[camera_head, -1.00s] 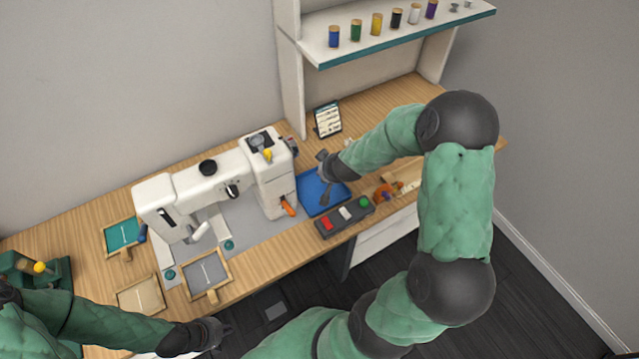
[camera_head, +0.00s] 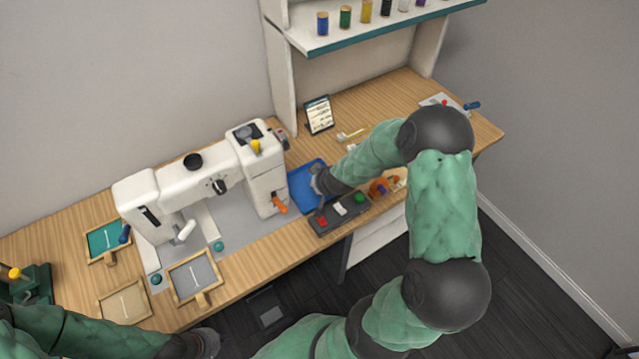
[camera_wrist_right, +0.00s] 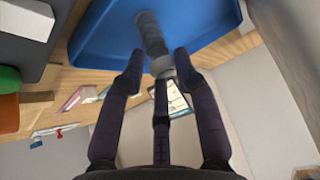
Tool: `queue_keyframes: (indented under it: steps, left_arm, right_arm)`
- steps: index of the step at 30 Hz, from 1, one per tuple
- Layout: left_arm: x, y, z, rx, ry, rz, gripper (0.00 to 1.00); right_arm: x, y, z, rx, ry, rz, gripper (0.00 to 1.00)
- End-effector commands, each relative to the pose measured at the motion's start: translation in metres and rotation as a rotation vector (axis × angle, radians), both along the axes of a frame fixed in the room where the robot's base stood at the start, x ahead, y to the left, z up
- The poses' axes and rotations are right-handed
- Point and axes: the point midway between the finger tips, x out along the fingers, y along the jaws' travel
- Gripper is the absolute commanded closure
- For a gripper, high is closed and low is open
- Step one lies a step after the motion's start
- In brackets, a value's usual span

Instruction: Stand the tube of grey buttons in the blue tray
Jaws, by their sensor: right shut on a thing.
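The blue tray (camera_head: 303,199) lies on the table beside the sewing machine. It fills the top of the right wrist view (camera_wrist_right: 95,35). My right gripper (camera_wrist_right: 160,68) is shut on the tube of grey buttons (camera_wrist_right: 151,35), its pale grey end between the fingertips. The tube points away from the gripper against the blue of the tray; I cannot tell whether it touches the floor. In the head view my right gripper (camera_head: 318,184) is over the tray, its fingertips and the tube mostly hidden. My left gripper (camera_head: 206,344) is low at the bottom edge, its fingers unclear.
The white sewing machine (camera_head: 205,185) stands left of the tray. A dark box with coloured buttons (camera_head: 340,209) lies in front of it, and an orange round item (camera_head: 379,187) to the right. A small framed card (camera_head: 319,115) stands behind. A shelf (camera_head: 350,38) holds several spools.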

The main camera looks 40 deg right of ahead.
Motion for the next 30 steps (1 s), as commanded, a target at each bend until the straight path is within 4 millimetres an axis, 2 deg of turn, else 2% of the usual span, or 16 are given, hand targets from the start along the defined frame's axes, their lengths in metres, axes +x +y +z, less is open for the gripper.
queue_keyframes:
  steps: [4, 5, 7, 20, 23, 30]
  left_arm:
    - [0.0, 0.0, -0.002, 0.0, 0.0, 0.0, 1.0]
    - [0.0, 0.0, -0.002, 0.0, 0.0, 0.0, 1.0]
    - [0.0, 0.0, -0.002, 0.0, 0.0, 0.0, 1.0]
    - [0.0, 0.0, 0.002, 0.0, 0.0, 0.0, 1.0]
    - [0.0, 0.0, 0.007, 0.0, 0.0, 0.0, 1.0]
    - [0.0, 0.0, 0.026, 0.0, 0.0, 0.0, 1.0]
  right_arm:
    - [0.0, 0.0, -0.003, 0.0, 0.0, 0.0, 0.99]
    - [0.0, 0.0, -0.003, -0.001, 0.0, 0.001, 0.66]
    - [0.0, 0.0, -0.002, 0.0, 0.0, 0.0, 0.46]
    - [0.0, 0.0, 0.002, 0.0, 0.0, 0.0, 0.45]
    - [-0.006, 0.002, 0.013, 0.0, -0.001, 0.0, 0.45]
    - [-0.033, 0.009, 0.053, -0.001, -0.002, -0.001, 0.45]
